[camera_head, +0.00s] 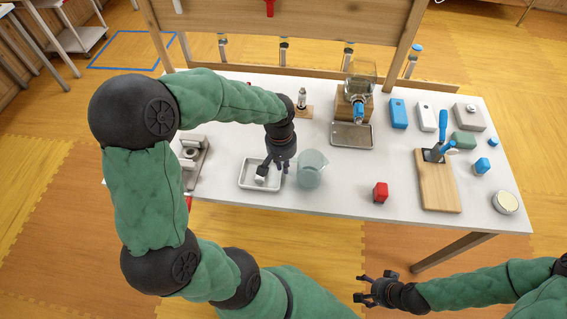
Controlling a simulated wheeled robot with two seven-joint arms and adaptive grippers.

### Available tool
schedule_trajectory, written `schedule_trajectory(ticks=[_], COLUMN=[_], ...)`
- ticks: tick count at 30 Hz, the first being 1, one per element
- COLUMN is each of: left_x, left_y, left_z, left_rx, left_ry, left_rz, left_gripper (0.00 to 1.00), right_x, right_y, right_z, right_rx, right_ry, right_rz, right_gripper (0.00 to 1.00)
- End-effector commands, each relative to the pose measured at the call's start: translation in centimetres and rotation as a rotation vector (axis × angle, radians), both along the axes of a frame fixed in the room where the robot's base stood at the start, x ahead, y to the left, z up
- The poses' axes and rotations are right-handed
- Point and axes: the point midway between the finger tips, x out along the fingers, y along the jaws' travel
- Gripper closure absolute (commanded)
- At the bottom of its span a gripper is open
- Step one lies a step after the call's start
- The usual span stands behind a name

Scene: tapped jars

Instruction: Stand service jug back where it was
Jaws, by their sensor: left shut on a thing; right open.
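The service jug (312,170) is a translucent grey-blue vessel, upright near the front middle of the white table. My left gripper (275,168) reaches down from above, just left of the jug, and is shut on its handle side. The fingers cover the grip, so the handle itself is hidden. I cannot tell whether the jug's base touches the table. My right gripper (366,289) is open and empty, low in the picture, in front of the table edge.
A white tray (246,184) lies under and left of my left gripper. Behind the jug stand a glass jar (361,75) with a blue tap and a grey drip tray (351,136). A red block (380,192) and a wooden board (437,190) lie to the right.

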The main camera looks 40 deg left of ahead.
Motion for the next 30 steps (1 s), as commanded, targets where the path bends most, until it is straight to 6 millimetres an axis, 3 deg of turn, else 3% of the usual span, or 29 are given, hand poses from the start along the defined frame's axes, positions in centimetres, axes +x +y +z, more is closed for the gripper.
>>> schedule_trajectory(ticks=[29,30], left_x=[0.03,0.03], left_y=[0.01,0.01], left_z=[-0.77,-0.77], left_rx=[0.001,0.001], left_ry=[-0.001,-0.001], left_rz=[0.0,0.0], left_gripper=[1.0,0.81], right_x=[0.0,0.0], right_y=[0.0,0.0], right_z=[-0.55,-0.55], right_rx=[0.0,0.0], right_ry=[0.0,0.0], right_rz=[0.0,0.0], right_gripper=[0.31,0.31])
